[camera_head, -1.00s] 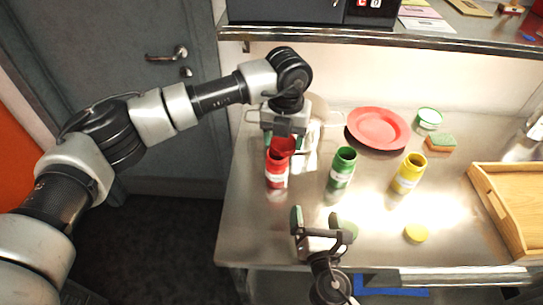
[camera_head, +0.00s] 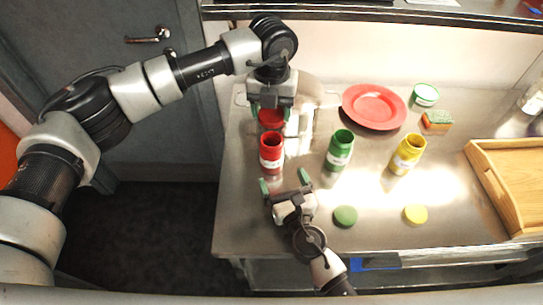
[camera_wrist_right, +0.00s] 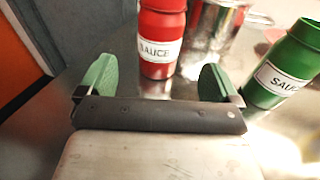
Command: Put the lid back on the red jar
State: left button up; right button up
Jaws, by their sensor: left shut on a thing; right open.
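The red jar (camera_head: 271,160) stands upright on the steel table at the left, its dark mouth open. The right wrist view shows its lower body and SAUCE label (camera_wrist_right: 160,48); its top is cut off there. My left gripper (camera_head: 271,110) is shut on the red lid (camera_head: 271,119), which it holds behind the jar, apart from its mouth. My right gripper (camera_head: 285,184) is open and empty in front of the jar. In the right wrist view the jar stands beyond the gap between its green fingers (camera_wrist_right: 157,82).
A green jar (camera_head: 340,152) and a yellow jar (camera_head: 407,155) stand open to the right. A green lid (camera_head: 345,216) and a yellow lid (camera_head: 415,215) lie in front. A red plate (camera_head: 373,106), a sponge (camera_head: 436,121) and a wooden tray (camera_head: 512,185) are farther right.

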aim_at(275, 162)
jog(key=x, duration=0.9)
jog(key=c, duration=1.4)
pick_arm(q)
jog(key=shift+f, duration=2.5)
pick_arm(e)
jog(key=shift+o, duration=0.2)
